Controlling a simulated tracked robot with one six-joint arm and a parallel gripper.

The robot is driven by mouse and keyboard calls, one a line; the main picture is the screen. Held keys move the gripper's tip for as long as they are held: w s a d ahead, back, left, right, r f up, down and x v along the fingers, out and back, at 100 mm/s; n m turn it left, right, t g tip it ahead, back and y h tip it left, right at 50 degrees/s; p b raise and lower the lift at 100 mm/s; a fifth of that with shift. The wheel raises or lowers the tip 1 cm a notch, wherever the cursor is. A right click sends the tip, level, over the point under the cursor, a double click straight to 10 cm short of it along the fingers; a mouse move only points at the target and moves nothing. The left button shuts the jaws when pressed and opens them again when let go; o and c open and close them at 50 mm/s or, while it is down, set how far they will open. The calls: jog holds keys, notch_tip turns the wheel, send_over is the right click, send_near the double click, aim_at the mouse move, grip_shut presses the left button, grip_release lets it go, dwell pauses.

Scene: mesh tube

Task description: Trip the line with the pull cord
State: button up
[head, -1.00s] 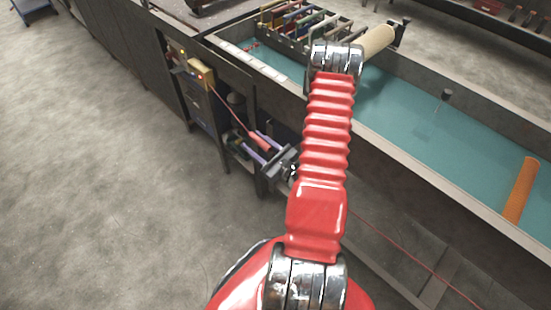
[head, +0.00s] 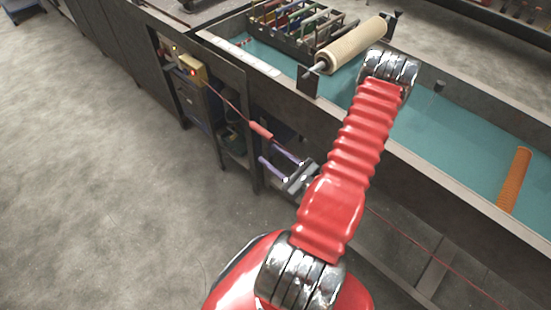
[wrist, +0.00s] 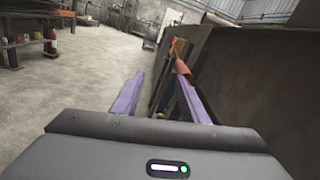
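The pull cord is a thin red line (head: 232,104) running from a yellow switch box (head: 193,68) with a red light along the bench side. A red sleeve (head: 261,130) sits on the cord. My gripper (head: 268,151) is open, its two purple fingers pointing toward the box end. The sleeve's lower end is close to the tip of one finger. In the wrist view my gripper (wrist: 159,75) shows empty between its fingers, and the sleeve (wrist: 182,67) appears at the right finger's tip. I cannot tell whether they touch.
The bench side with dark panels (head: 225,75) runs close beside my gripper. A beige roll (head: 355,45), a rack of tools (head: 295,22) and an orange mesh tube (head: 514,178) are on the bench. Open concrete floor (head: 90,170) lies to the left.

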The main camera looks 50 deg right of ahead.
jog(key=shift+s, duration=0.55)
dwell(0.4)
